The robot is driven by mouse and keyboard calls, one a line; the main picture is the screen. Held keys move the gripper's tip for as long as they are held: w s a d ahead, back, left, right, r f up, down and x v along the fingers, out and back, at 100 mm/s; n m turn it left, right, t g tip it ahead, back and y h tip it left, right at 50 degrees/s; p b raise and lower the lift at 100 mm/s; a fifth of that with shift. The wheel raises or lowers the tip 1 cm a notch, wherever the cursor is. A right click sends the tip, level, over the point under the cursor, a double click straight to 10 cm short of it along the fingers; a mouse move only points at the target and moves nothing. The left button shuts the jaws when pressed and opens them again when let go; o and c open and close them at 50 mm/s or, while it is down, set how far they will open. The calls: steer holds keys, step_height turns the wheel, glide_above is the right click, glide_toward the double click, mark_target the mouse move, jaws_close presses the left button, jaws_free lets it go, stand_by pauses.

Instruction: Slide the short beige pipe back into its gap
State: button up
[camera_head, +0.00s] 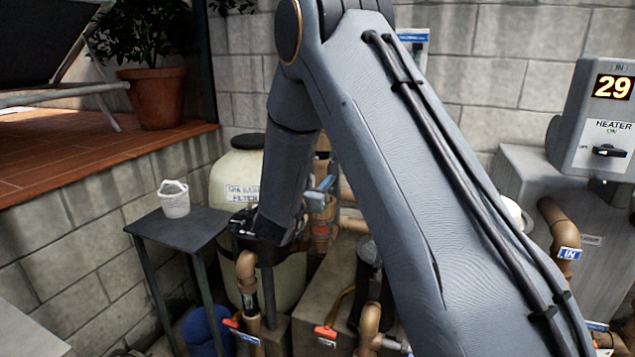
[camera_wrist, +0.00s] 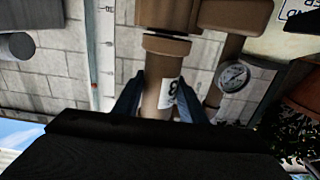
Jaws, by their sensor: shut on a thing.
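The short beige pipe (camera_wrist: 152,103) is in the middle of the wrist view, with a white label bearing a dark mark on its side. My gripper (camera_wrist: 160,92) is shut on it, with one blue-grey finger on each side. The pipe's upper end in that view lies against or just in front of a wider brown collar (camera_wrist: 166,45) below a brown fitting (camera_wrist: 168,12); I cannot tell whether they touch. Its other end is hidden behind my gripper's body. In the head view my arm hides the pipe and the fingers, near the filter tank (camera_head: 287,285).
A pressure gauge (camera_wrist: 234,77) and another brown pipe (camera_wrist: 225,52) stand close right in the wrist view. In the head view, a dark side table (camera_head: 180,232) holds a white basket (camera_head: 174,199). Brown pipes with red-handled valves (camera_head: 325,332) crowd the floor. The heater (camera_head: 606,130) is right.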

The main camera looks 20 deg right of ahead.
steer(key=shift+b+x, duration=0.3)
steer(key=shift+x, duration=0.75)
steer(key=shift+r, duration=0.1)
steer(key=shift+c, duration=1)
steer(key=shift+w+d, duration=0.25)
steer(key=shift+w, duration=0.1)
jaws_close()
steer(key=shift+s+f, duration=0.1)
steer(key=shift+f, duration=0.25)
steer(key=o, duration=1.4)
jaws_free()
steer(key=shift+d, duration=0.15)
steer(key=shift+c, duration=0.2)
steer(key=shift+o, duration=0.2)
steer(key=shift+a, duration=0.2)
